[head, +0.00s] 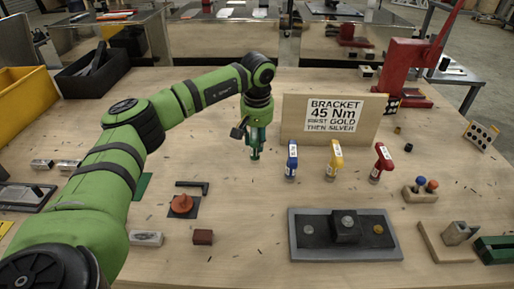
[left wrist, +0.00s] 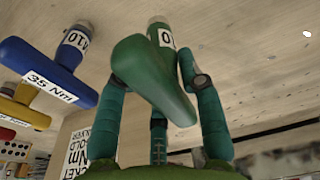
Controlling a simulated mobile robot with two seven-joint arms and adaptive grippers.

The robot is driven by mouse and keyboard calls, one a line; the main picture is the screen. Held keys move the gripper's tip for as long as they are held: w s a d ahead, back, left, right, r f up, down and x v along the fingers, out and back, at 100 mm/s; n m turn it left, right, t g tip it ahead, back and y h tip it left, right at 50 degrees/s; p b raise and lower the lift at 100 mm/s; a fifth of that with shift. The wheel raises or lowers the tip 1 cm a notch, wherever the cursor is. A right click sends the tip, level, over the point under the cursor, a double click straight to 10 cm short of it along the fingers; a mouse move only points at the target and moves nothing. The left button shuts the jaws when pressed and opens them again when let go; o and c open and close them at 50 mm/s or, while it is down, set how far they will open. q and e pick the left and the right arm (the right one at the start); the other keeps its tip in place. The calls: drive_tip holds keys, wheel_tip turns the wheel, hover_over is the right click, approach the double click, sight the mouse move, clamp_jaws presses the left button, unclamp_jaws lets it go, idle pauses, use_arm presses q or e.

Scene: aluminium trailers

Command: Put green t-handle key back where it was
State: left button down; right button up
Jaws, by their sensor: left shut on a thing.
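My left gripper (head: 255,146) is shut on the green T-handle key, left of the blue T-handle key (head: 291,158). In the left wrist view the fingers (left wrist: 158,80) close around the green key's handle (left wrist: 150,75). Its shaft, with a white label, points away from the camera, much like the blue key's shaft beside it (left wrist: 45,70). The head view mostly hides the green key behind the fingers, and I cannot tell whether its tip touches the table. The yellow T-handle key (head: 334,158) and red T-handle key (head: 380,162) stand upright further right. My right gripper is not in view.
A sign board (head: 333,118) stands behind the keys. A grey tray (head: 301,250) with a black bracket lies in front. An orange knob (head: 182,203) and a black hex key (head: 192,184) lie left. Yellow (head: 22,88) and black bins (head: 92,80) stand far left.

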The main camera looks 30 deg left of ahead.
use_arm(q)
wheel_tip(320, 180, down, 3)
drive_tip(key=shift+s+f+p, duration=0.1)
drive_tip(key=shift+p, duration=0.4)
drive_tip(key=shift+f, duration=0.2)
drive_tip(key=c, duration=0.8)
unclamp_jaws()
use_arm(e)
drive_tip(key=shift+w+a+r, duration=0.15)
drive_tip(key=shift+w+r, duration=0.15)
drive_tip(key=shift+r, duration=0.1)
use_arm(q)
drive_tip(key=shift+r, duration=0.15)
drive_tip(key=shift+d+r+b, duration=0.1)
drive_tip(key=shift+r+b, duration=0.2)
drive_tip(key=shift+r, duration=0.1)
drive_tip(key=r, duration=0.3)
drive_tip(key=r+b, duration=0.1)
drive_tip(key=r, duration=0.3)
drive_tip(key=s+d+r+b, duration=0.1)
drive_tip(key=r, duration=0.3)
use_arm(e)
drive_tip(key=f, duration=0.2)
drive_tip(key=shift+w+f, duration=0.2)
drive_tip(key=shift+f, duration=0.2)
